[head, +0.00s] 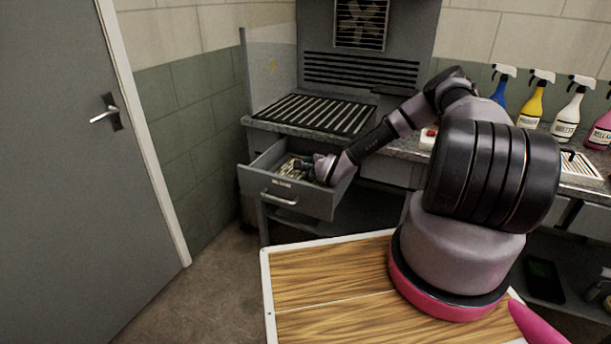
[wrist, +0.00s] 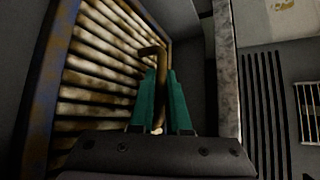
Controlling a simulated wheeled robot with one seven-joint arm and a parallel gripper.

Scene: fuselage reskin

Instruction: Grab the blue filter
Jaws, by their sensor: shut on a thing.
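A filter with pale, ribbed pleats and a worn bluish frame lies in the open drawer; I take it to be the blue filter (wrist: 100,50). It fills the left of the wrist view, and a small part shows in the head view (head: 289,167). A brown bent handle (wrist: 150,51) rises from its side. My gripper (wrist: 160,74) has two green fingers closed on this handle from both sides. In the head view my gripper (head: 309,168) reaches down into the drawer. Most of the filter is hidden there by the drawer front and my wrist.
The open drawer (head: 290,199) has a front handle and close side walls. Above it is a counter with a slatted grate (head: 315,113). Spray bottles (head: 531,101) stand on the right. A wooden-topped surface (head: 330,270) lies in front, and a grey door (head: 80,180) is at left.

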